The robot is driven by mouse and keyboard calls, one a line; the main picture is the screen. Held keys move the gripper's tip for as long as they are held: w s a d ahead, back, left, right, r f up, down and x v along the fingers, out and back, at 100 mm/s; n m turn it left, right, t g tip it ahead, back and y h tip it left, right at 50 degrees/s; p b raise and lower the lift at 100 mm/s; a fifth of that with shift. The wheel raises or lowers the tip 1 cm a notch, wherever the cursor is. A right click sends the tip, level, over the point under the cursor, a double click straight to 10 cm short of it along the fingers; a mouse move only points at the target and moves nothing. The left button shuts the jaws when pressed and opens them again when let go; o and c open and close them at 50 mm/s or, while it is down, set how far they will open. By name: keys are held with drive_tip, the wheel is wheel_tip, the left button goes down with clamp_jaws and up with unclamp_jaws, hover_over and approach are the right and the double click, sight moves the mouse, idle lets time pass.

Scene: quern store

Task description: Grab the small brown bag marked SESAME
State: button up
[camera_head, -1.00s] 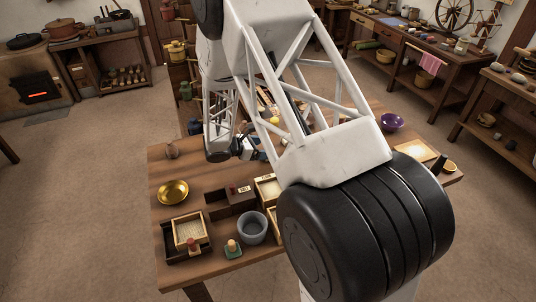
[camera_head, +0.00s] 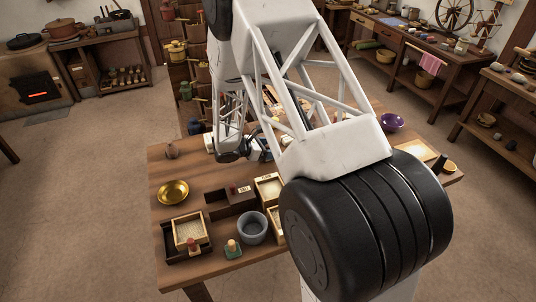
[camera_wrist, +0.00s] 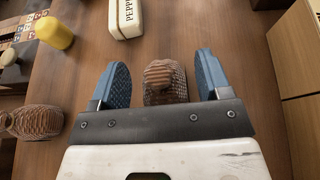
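In the wrist view my gripper (camera_wrist: 161,68) is open, with two blue fingers. A small brown, rough-textured bag-like thing (camera_wrist: 164,88) lies between the fingers, with a gap on each side. A second, similar brown one (camera_wrist: 36,122) lies at the left edge. I can read no SESAME mark on either.
A white PEPPER block (camera_wrist: 125,17) and a yellow cylinder (camera_wrist: 56,33) lie beyond the fingers. A wooden box side (camera_wrist: 298,60) rises at right.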

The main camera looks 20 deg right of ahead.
drive_tip(key=c, duration=0.9)
drive_tip(key=shift+r, duration=5)
